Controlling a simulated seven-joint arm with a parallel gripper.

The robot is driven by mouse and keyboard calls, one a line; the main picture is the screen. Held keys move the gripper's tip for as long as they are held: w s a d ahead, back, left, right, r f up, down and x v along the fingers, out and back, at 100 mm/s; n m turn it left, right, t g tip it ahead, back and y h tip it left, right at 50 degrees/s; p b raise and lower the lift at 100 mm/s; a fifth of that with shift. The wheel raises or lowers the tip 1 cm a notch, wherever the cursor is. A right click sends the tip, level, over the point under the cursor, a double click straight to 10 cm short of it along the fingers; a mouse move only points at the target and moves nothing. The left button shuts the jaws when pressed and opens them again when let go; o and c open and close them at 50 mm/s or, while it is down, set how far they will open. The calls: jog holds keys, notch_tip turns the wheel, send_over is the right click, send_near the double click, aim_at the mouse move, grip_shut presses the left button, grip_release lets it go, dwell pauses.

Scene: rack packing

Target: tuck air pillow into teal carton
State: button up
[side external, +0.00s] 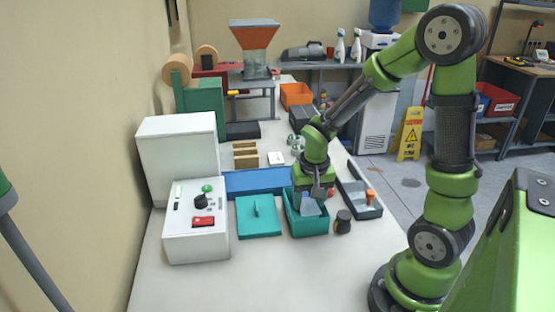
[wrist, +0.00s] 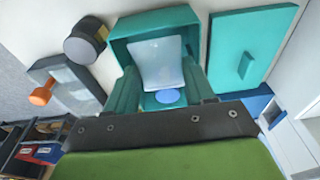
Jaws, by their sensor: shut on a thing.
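The teal carton (side external: 310,228) stands open on the table, right of a flat teal lid (side external: 250,224) with a raised handle. My gripper (side external: 313,193) points down into the carton's opening. It is shut on the pale, translucent air pillow (side external: 310,208), which shows low between the fingers and inside the carton's outline. In the wrist view, the air pillow (wrist: 158,60) lies between the fingers, over the carton (wrist: 130,33). A blue oval (wrist: 168,96) shows beside the pillow; I cannot tell what it is. The carton's floor is mostly hidden.
A dark cylinder (side external: 343,222) stands close to the carton's right. Beyond it is a grey tray (side external: 353,183) with an orange-knobbed tool (side external: 370,196). A blue bin (side external: 255,183) lies behind the lid. A white control box (side external: 196,240) stands left. The table's front is clear.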

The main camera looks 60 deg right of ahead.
jog(key=shift+f, duration=0.1)
jog(key=o, duration=1.1)
notch_tip(320, 180, up, 16)
jog(key=s+a+r, duration=0.1)
jog(key=s+a, duration=0.1)
jog(key=s+a+n+t+y, duration=0.1)
jog(key=a+t, duration=0.1)
jog(key=a, duration=0.1)
jog(key=s+a+r+n+t+y, duration=0.1)
jog(key=a+n+t, duration=0.1)
jog(key=a, duration=0.1)
jog(key=s+a+n+t+y, duration=0.1)
jog(key=s+a+n+t, duration=0.1)
jog(key=a, duration=0.1)
jog(key=shift+a+r, duration=0.2)
jog(key=shift+a, duration=0.2)
